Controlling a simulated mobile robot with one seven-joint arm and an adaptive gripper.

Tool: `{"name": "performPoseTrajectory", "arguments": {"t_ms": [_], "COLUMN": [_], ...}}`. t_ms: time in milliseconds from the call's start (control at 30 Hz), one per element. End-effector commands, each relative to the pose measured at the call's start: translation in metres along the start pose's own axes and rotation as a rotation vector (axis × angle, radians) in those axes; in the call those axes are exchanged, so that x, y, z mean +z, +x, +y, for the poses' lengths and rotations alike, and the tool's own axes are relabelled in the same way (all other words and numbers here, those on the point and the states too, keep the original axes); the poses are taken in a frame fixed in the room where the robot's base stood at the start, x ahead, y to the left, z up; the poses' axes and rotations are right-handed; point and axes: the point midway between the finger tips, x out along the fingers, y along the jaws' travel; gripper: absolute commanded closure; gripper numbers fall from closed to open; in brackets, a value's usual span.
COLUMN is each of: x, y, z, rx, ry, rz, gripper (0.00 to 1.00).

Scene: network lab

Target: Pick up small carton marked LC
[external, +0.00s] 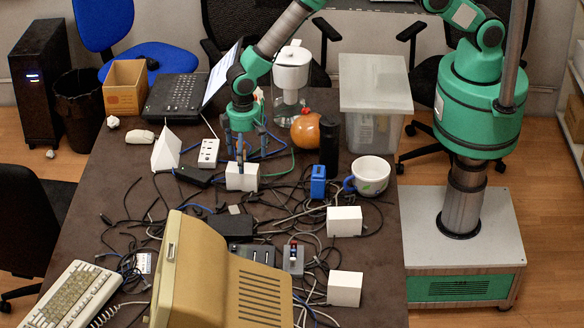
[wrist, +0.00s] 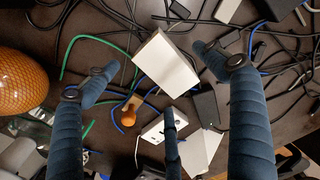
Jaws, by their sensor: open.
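Three small white cartons lie on the dark table in the external view: one under my gripper (external: 241,178), one at centre right (external: 344,221) and one at front right (external: 345,289). I cannot read any LC mark on them. My gripper (external: 241,150) points down over the first carton, its fingertips close to the carton's top. The gripper is open and empty; I see no contact.
Tangled cables surround the cartons. A white power strip (external: 208,152), an orange ball (external: 306,131), a black cylinder (external: 329,148), a blue box (external: 318,181) and a mug (external: 369,175) stand nearby. A beige monitor (external: 220,275) fills the front.

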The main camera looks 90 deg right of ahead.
Motion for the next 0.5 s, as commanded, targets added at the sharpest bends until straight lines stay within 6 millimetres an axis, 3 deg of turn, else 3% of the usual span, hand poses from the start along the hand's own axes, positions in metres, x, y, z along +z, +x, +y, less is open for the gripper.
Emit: {"name": "performPoseTrajectory", "arguments": {"t_ms": [200, 500], "x": [0.0, -0.001], "y": [0.026, 0.032], "z": [0.0, 0.0], "rx": [0.0, 0.0], "ry": [0.0, 0.0], "rz": [0.0, 0.001], "gripper": [0.16, 0.16]}}
